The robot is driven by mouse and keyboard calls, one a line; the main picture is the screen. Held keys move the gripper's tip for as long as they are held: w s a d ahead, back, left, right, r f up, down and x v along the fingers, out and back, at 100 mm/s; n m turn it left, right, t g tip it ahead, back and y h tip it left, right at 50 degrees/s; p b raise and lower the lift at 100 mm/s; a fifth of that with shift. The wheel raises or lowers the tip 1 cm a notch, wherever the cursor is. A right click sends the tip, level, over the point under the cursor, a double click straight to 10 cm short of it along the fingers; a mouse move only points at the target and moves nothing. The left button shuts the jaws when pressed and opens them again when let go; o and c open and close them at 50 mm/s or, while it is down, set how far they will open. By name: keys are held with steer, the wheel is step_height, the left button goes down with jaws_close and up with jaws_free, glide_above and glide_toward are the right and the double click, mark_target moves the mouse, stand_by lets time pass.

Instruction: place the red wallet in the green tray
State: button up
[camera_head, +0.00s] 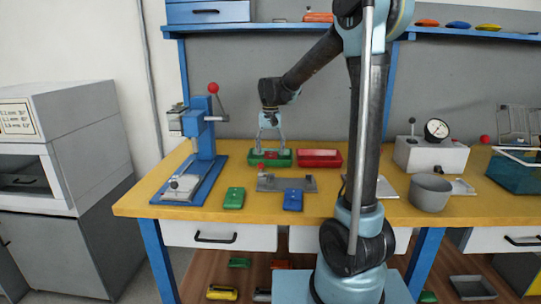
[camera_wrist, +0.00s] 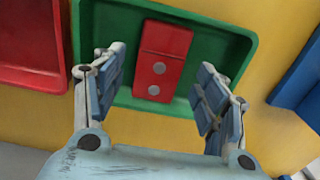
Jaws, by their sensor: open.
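The red wallet (camera_wrist: 166,42) is a flat red piece with two grey round studs. It lies inside the green tray (camera_wrist: 240,42) in the wrist view, resting on the tray's floor. In the head view the green tray (camera_head: 284,163) stands at the back of the yellow bench, and a bit of the red wallet (camera_head: 272,154) shows in it. My gripper (camera_wrist: 160,85) is open, with one finger on each side of the wallet's near end and clear of it. In the head view my gripper (camera_head: 268,150) points down over the green tray.
A red tray (camera_head: 320,160) stands right of the green one. A blue press (camera_head: 205,145) stands to the left. A grey bowl (camera_head: 430,194) is farther right.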

mark_target(270, 156)
step_height(270, 156, up, 10)
stand_by(0.4)
steer(key=shift+f, duration=0.1)
